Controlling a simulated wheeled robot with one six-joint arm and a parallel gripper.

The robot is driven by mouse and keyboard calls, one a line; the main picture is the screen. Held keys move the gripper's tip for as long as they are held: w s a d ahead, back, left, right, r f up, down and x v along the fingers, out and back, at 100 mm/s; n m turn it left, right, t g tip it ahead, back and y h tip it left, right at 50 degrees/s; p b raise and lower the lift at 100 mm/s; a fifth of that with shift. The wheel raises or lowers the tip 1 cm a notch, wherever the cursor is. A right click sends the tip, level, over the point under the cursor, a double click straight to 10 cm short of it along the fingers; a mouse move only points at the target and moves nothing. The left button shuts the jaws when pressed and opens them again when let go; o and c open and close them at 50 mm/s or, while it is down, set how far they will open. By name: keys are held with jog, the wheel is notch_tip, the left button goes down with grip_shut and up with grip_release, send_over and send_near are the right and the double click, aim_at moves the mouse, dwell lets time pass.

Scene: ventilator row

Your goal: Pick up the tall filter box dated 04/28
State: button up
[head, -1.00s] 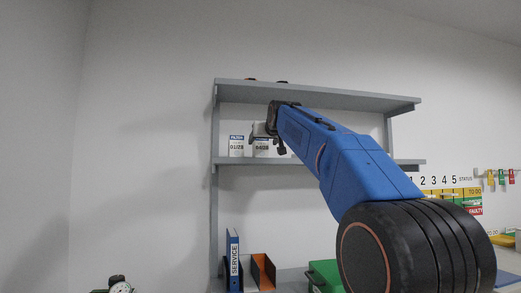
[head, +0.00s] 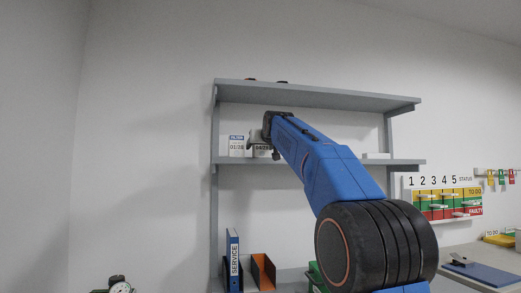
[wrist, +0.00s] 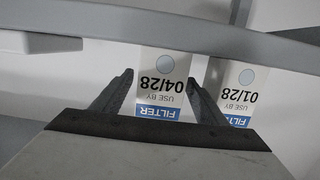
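The tall filter box dated 04/28 (head: 262,152) stands on the middle shelf, its upper part hidden behind my gripper in the head view. In the wrist view, which looks upside down, this white box (wrist: 160,92) with a blue FILTER band shows between the fingers of my gripper (wrist: 161,80). The fingers are open, one on each side of it; I cannot tell whether they touch it. A similar box dated 01/28 (head: 237,146) stands just left of it in the head view and shows on the right in the wrist view (wrist: 232,92).
The upper shelf (head: 320,94) runs above the boxes, and the middle shelf board (head: 340,162) lies under them. A flat white item (head: 377,155) lies on its right part. A blue SERVICE binder (head: 233,260) stands below. A status board (head: 445,200) hangs on the right.

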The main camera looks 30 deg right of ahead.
jog(key=c, duration=1)
jog(key=shift+r, duration=0.1)
